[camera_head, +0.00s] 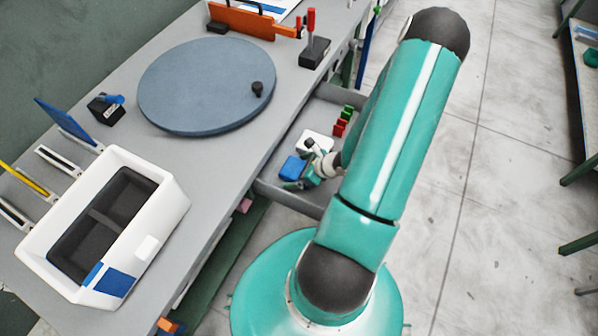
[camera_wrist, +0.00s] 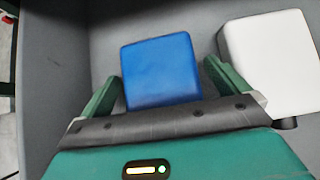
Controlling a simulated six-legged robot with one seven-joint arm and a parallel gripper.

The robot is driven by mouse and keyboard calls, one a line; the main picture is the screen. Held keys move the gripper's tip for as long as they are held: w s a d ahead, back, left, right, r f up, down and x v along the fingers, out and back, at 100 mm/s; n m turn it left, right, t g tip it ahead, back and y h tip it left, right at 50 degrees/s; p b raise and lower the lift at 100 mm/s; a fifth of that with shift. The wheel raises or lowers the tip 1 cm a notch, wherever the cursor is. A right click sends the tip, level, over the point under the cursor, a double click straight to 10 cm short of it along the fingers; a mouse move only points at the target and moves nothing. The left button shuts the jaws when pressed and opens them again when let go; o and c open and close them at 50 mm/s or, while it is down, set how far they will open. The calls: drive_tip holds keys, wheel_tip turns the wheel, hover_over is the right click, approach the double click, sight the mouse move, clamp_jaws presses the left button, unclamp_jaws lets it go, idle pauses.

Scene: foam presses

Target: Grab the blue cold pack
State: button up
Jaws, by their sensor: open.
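The blue cold pack (camera_wrist: 160,70) is a small blue block lying in a grey open drawer (camera_wrist: 62,75). It also shows in the head view (camera_head: 293,167), partly beside my gripper. My gripper (camera_wrist: 162,80) is open, with one green finger on each side of the pack's near part. Small gaps show between the fingers and the pack, wider on the right. The pack's near edge is hidden behind the gripper body. In the head view my gripper (camera_head: 307,175) is small and partly covered by my arm.
A white block (camera_wrist: 270,62) lies close to the right finger. Small green and red pieces (camera_head: 340,127) lie farther back in the drawer. The drawer walls surround the gripper. A white bin (camera_head: 170,205) and a round blue-grey disc (camera_head: 195,85) stand on the bench.

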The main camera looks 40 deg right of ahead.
drive_tip(key=shift+c, duration=0.2)
drive_tip(key=c, duration=1.2)
drive_tip(key=shift+o, duration=0.2)
drive_tip(key=shift+r, duration=0.15)
